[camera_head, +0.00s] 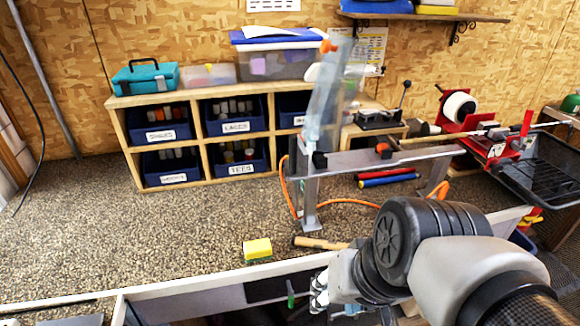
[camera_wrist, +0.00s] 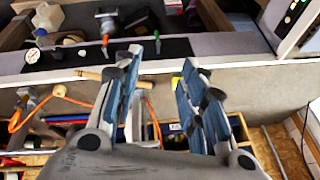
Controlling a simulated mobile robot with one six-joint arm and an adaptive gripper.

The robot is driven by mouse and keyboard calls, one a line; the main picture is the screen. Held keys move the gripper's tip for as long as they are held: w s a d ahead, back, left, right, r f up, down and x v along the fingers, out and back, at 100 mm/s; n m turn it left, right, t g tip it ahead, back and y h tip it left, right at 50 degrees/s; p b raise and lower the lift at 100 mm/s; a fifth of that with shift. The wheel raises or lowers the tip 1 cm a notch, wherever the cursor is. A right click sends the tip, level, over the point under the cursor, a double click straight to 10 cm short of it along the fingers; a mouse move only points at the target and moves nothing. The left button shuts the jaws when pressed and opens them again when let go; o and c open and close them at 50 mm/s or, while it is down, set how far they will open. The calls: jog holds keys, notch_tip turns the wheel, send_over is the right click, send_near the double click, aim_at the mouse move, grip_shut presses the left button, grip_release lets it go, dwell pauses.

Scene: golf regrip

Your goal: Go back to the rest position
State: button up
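My gripper (camera_head: 319,291) is low in the head view, at the front edge of the gravel-textured bench top, left of my dark arm joint. In the wrist view my gripper (camera_wrist: 158,68) shows two blue-and-grey fingers spread apart with nothing between them. The head view shows only part of the fingers. A yellow sponge (camera_head: 257,248) and a wooden-handled tool (camera_head: 318,243) lie on the bench top behind the gripper, apart from it.
A wooden cubby shelf (camera_head: 196,184) with labelled blue bins stands at the back. A grey metal stand (camera_head: 345,158) with an orange hose rises mid-bench. A red vise (camera_head: 494,146) and black tray (camera_head: 548,162) are at right. The left bench top is clear.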

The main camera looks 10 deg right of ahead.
jog(key=s+n, duration=0.1)
jog(key=s, duration=0.1)
jog(key=s+n+h, duration=0.1)
jog(key=shift+s+d+r+n, duration=0.15)
jog(key=shift+d+r+n, duration=0.15)
jog(key=shift+d, duration=0.1)
dwell(1.0)
